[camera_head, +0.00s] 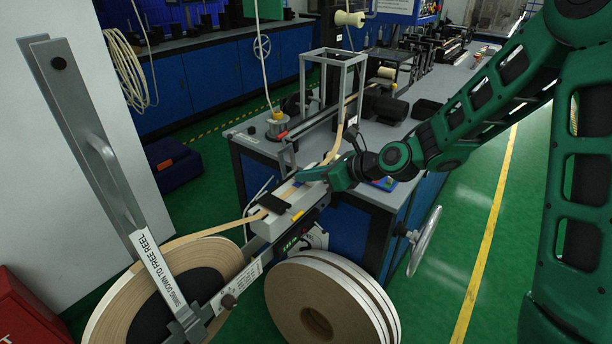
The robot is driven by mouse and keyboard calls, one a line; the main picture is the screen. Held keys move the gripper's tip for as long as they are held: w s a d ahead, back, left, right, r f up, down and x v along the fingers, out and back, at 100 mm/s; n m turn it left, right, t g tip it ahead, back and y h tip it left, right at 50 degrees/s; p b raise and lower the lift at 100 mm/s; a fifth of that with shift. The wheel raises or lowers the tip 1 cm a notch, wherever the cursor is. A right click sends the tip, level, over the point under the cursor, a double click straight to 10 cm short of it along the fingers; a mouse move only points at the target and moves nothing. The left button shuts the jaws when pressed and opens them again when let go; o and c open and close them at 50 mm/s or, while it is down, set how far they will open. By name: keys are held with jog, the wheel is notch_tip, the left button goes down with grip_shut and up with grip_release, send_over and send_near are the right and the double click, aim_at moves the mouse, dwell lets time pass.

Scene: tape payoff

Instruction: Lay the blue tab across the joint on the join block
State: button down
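The join block (285,211) is a pale block at the near end of the machine table, with a dark clamp piece (274,204) across its top. A tan tape (232,225) reaches it from the reel at lower left. More tape (335,146) rises behind it toward a metal frame. My gripper (313,175), dark green, points left and is low over the block's far end. Its fingertips are too small to show whether it is open or holds anything. I cannot make out the joint or a blue tab at the fingertips. A small blue and green item (386,184) lies right of the gripper.
A tape reel (218,253) and spare rolls (327,301) stand in front. A tall grey lever (88,135) with a "swing down to free reel" label rises at left. A metal frame (340,62) stands on the table behind. A handwheel (426,240) is at the table's right side.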

jog(key=c, duration=2)
grip_release()
jog(key=shift+c, duration=0.2)
jog(key=v, duration=1.2)
